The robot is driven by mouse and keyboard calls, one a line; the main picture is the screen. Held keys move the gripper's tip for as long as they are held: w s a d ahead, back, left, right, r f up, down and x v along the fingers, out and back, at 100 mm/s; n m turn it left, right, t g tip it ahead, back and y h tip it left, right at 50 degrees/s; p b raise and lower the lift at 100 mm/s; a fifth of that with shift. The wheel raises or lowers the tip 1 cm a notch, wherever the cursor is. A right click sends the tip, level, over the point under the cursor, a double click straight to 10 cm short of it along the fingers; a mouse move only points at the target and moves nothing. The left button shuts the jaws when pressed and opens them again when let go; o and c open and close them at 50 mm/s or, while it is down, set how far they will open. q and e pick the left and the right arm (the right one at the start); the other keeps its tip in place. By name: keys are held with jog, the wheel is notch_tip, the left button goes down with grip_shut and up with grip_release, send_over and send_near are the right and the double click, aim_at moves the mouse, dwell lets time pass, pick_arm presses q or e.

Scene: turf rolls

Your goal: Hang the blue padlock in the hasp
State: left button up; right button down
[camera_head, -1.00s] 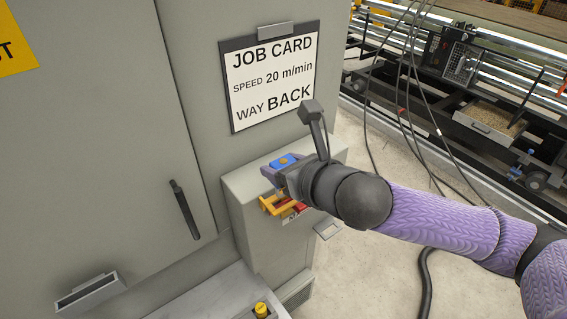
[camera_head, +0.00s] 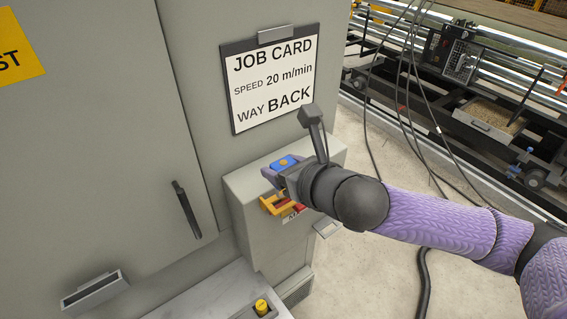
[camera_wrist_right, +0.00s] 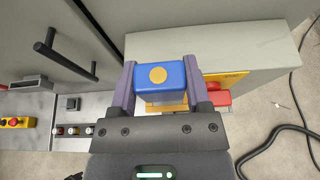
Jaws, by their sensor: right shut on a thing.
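The blue padlock (camera_head: 284,163) has a yellow round spot on top; it also shows in the right wrist view (camera_wrist_right: 159,88). My right gripper (camera_head: 278,168) is shut on it, with one finger on each side in the wrist view (camera_wrist_right: 159,90). The yellow hasp (camera_head: 272,206) is on the front of the grey box, just below the padlock; part of it shows beyond the padlock in the wrist view (camera_wrist_right: 222,80). The padlock's shackle is hidden, so I cannot tell whether it touches the hasp. My left gripper is not in view.
The grey box (camera_head: 250,215) stands against a tall cabinet (camera_head: 110,110) with a black door handle (camera_head: 186,210). A job card (camera_head: 273,80) hangs above. A red part (camera_wrist_right: 218,97) sits beside the hasp. A ledge below carries a yellow button (camera_head: 262,307).

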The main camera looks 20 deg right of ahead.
dwell(0.4)
jog(key=shift+p, duration=0.4)
jog(key=shift+f+b, duration=1.65)
jog(key=shift+f, duration=0.9)
grip_release()
jog(key=p+v, duration=0.3)
jog(key=v, duration=0.7)
